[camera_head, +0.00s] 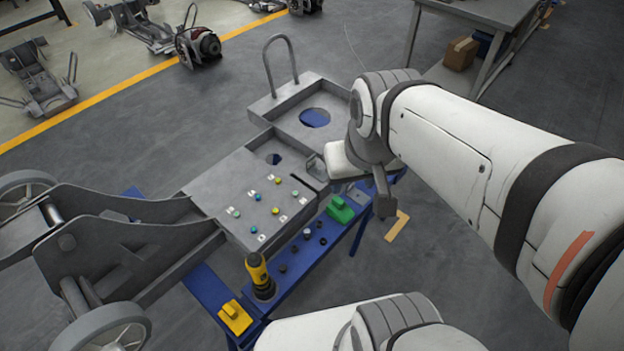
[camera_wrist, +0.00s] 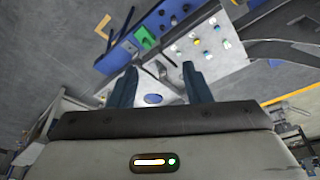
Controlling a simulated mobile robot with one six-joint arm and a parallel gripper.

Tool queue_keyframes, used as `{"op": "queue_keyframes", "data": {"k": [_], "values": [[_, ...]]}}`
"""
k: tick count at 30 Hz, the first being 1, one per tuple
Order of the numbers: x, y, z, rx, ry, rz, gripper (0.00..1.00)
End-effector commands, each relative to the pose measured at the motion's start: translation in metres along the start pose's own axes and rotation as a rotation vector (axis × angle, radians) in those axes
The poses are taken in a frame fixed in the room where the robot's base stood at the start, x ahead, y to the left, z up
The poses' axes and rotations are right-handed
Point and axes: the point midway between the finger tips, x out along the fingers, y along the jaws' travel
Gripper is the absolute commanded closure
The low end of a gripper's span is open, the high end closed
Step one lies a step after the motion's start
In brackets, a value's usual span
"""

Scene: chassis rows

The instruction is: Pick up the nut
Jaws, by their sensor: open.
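My gripper (camera_wrist: 157,69) is open and empty, its two dark fingers apart in the wrist view. In the head view it hangs at the end of the white arm, over the right end of the chassis, and is partly hidden by the wrist. Small dark round parts (camera_head: 295,248) lie in a row on the blue bench strip (camera_head: 274,296). Small yellow, blue and green pieces (camera_head: 276,211) sit on the grey chassis plate (camera_head: 228,194). I cannot tell which small part is the nut. None is between the fingers.
A yellow-and-black power tool (camera_head: 259,272) stands on the blue strip, near a yellow block (camera_head: 235,316). A green block (camera_head: 340,208) is on the strip near my gripper. A tall metal loop (camera_head: 281,62) rises from the chassis. A table with a cardboard box (camera_head: 460,53) stands behind.

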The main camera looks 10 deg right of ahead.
Motion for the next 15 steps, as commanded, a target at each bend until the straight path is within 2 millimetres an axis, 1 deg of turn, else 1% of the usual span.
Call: {"op": "queue_keyframes", "data": {"k": [2, 5, 8, 9, 11, 12, 14, 15], "values": [[0.017, 0.000, 0.000, 0.011, -0.013, 0.000, 0.55], [0.051, -0.002, -0.004, 0.038, -0.038, -0.001, 0.55], [0.102, -0.003, -0.010, 0.085, -0.077, 0.001, 0.55], [0.126, -0.003, -0.013, 0.110, -0.094, 0.003, 0.55], [0.161, -0.002, -0.017, 0.148, -0.120, 0.007, 0.55], [0.184, -0.002, -0.019, 0.174, -0.135, 0.010, 0.55], [0.219, -0.002, -0.022, 0.210, -0.160, 0.015, 0.55], [0.243, -0.003, -0.024, 0.235, -0.177, 0.019, 0.55]]}}
